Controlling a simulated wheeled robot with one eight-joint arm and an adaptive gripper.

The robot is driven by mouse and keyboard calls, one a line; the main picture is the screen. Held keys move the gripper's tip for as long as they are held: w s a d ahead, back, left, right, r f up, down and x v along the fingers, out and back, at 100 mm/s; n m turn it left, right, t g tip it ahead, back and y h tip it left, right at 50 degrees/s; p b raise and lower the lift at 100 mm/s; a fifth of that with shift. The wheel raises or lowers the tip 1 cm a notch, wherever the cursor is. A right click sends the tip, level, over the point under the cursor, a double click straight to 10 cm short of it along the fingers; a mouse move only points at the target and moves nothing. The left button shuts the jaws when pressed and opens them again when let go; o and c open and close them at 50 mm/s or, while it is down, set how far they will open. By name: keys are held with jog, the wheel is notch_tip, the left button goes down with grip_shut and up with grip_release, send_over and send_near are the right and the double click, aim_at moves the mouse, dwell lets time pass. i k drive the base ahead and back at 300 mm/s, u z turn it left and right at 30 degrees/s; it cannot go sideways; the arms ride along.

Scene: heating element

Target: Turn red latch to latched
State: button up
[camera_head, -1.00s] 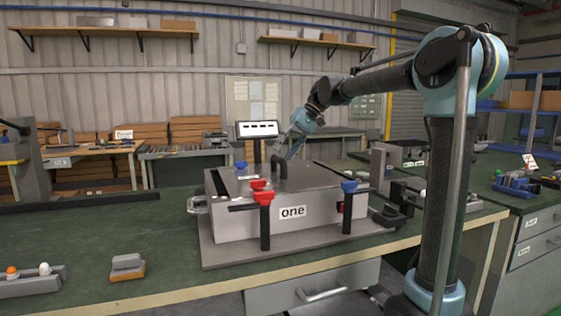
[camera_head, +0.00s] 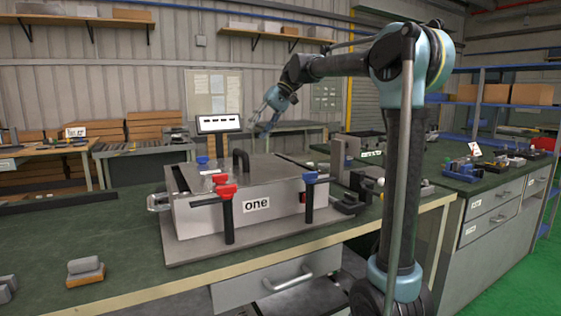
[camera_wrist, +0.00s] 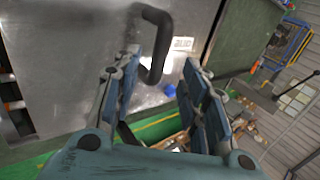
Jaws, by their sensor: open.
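The grey metal box (camera_head: 280,213) labelled "one" stands on a grey base plate on the green bench in the head view. A red latch knob (camera_head: 226,192) tops a dark post at the box's front left; its dark arm points left. A second red piece (camera_head: 220,178) sits just behind it. My gripper (camera_head: 264,126) hangs above and behind the box, clear of the red latch. In the wrist view my gripper (camera_wrist: 162,72) has its blue-padded fingers apart, with nothing held. The black handle (camera_wrist: 155,45) on the lid appears beyond them.
A blue latch knob (camera_head: 310,178) tops the front right post, and another blue knob (camera_head: 202,160) is at the back left. A small display (camera_head: 219,124) stands behind the box. A grey-orange block (camera_head: 85,272) lies on the bench at left.

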aim_at(220, 179)
jog(key=k, duration=0.95)
jog(key=u, duration=0.05)
